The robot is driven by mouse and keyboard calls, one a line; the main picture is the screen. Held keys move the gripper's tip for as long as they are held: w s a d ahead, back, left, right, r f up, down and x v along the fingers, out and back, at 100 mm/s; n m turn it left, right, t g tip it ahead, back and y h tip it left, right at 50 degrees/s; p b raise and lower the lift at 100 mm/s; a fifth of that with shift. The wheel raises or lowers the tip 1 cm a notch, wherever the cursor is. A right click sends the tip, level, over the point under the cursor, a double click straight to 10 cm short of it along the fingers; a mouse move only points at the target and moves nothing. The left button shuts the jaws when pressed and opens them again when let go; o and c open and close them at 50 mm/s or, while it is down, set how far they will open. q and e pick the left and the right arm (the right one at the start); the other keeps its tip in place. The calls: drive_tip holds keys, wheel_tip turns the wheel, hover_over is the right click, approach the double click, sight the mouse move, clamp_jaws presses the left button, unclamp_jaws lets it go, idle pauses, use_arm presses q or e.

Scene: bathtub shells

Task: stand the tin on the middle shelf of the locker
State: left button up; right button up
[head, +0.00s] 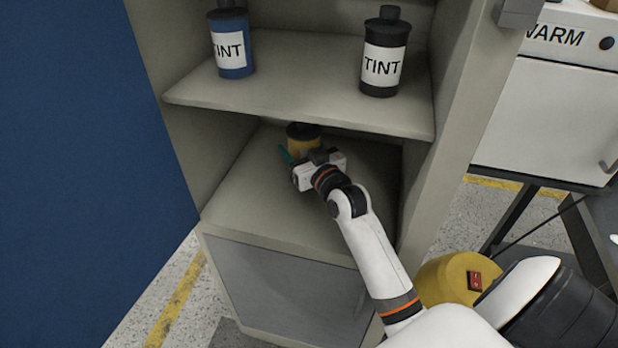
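A yellow tin with a dark lid (299,145) is upright inside the locker (222,190), in the compartment below the board with the bottles. My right gripper (293,161) reaches in from the right and is at the tin's near side. A green finger shows left of the tin; the other finger is hidden, so I cannot tell whether the gripper is closed on it. The tin's base is hidden behind the gripper, so I cannot tell whether it touches the board (250,205). My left gripper is not in view.
A blue TINT bottle (232,55) and a black TINT bottle (382,65) stand on the board above (300,95). A blue door panel (85,150) is at left. A white WARM cabinet (550,120) stands at right. The board around the tin is otherwise clear.

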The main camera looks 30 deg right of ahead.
wheel_tip(320, 180, down, 9)
drive_tip(key=shift+w+f+b, duration=0.15)
drive_tip(key=shift+b, duration=0.25)
drive_tip(key=o, duration=1.2)
drive_tip(key=shift+f, duration=0.25)
drive_tip(key=o, duration=0.5)
drive_tip(key=shift+c, duration=0.2)
drive_tip(key=shift+r, duration=0.15)
drive_tip(key=s, duration=0.8)
drive_tip(key=s+a, duration=0.1)
drive_tip(key=s, duration=0.3)
drive_tip(key=shift+s+b, duration=0.1)
drive_tip(key=shift+b, duration=0.2)
